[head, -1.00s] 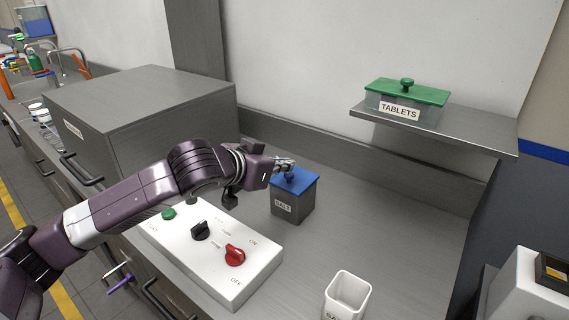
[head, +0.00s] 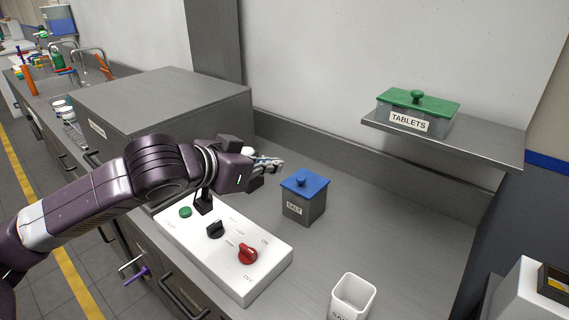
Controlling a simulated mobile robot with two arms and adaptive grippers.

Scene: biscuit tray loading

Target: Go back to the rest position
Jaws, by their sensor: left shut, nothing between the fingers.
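My left gripper (head: 268,164) is shut and empty in the head view. It hangs above the counter, to the left of and apart from the salt box. My left arm comes in from the left, over the white control panel. The salt box (head: 303,204) is grey with a blue knobbed lid, which is on it; it stands upright on the counter. My right gripper is not in view.
A white control panel (head: 270,275) with green, black and red knobs sits below my arm. A white open cup (head: 352,297) stands at the front. A tablets box (head: 440,118) with a green lid is on the wall shelf (head: 490,150). A large grey cabinet (head: 165,95) stands behind my arm.

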